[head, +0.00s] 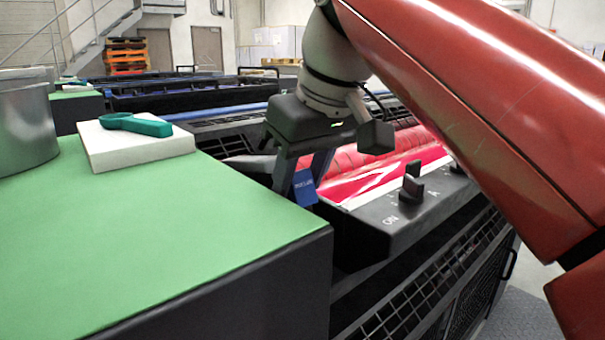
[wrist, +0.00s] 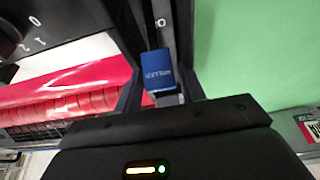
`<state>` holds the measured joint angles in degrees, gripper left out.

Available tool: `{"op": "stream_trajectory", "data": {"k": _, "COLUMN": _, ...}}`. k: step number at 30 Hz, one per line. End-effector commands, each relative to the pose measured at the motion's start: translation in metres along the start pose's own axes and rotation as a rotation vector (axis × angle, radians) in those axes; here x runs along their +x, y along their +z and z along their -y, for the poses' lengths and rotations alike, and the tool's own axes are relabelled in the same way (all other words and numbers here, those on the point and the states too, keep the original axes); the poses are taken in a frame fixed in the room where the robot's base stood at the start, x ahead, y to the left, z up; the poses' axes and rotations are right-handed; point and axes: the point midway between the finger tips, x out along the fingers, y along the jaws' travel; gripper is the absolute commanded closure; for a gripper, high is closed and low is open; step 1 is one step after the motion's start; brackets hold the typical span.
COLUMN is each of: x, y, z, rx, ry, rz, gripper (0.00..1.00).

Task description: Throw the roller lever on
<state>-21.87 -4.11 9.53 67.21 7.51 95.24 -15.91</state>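The roller lever shows as a blue, lettered handle (wrist: 160,70) in the wrist view, at the end of a dark slotted strip. In the head view the same blue handle (head: 304,188) hangs at the left end of the dark control panel, by the green-topped bench. My gripper (head: 303,172) points down at the handle, its dark fingers spread apart. In the wrist view the fingers (wrist: 160,88) stand on either side of the handle, with narrow gaps. Contact with it cannot be made out. The lever's pivot is hidden.
A dark panel (head: 395,225) with black knobs (head: 412,185) and an ON mark lies right of the handle. Red rollers (head: 365,160) lie behind it. The green bench top (head: 170,230) is close on the left, carrying a white block (head: 135,148), a teal tool (head: 137,124) and a metal can (head: 25,120).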

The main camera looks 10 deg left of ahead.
Motion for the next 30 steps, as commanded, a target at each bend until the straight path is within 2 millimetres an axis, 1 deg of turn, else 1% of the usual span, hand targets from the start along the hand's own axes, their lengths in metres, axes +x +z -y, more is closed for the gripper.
{"op": "stream_trajectory", "data": {"k": 1, "x": 0.0, "y": 0.0, "z": 0.0, "rx": 0.0, "ry": 0.0, "rz": 0.0, "gripper": 0.65}}
{"op": "stream_trajectory", "data": {"k": 9, "x": 0.0, "y": 0.0, "z": 0.0, "rx": 0.0, "ry": 0.0, "rz": 0.0, "gripper": 1.0}}
{"op": "stream_trajectory", "data": {"k": 15, "x": 0.0, "y": 0.001, "z": 0.0, "rx": 0.0, "ry": 0.0, "rz": -0.004, "gripper": 1.0}}
{"op": "stream_trajectory", "data": {"k": 20, "x": -0.001, "y": 0.005, "z": 0.0, "rx": 0.0, "ry": 0.0, "rz": -0.036, "gripper": 1.0}}
{"op": "stream_trajectory", "data": {"k": 26, "x": -0.007, "y": 0.018, "z": 0.0, "rx": 0.001, "ry": 0.002, "rz": -0.144, "gripper": 1.0}}
{"op": "stream_trajectory", "data": {"k": 30, "x": -0.012, "y": 0.032, "z": 0.0, "rx": 0.002, "ry": 0.003, "rz": -0.256, "gripper": 1.0}}
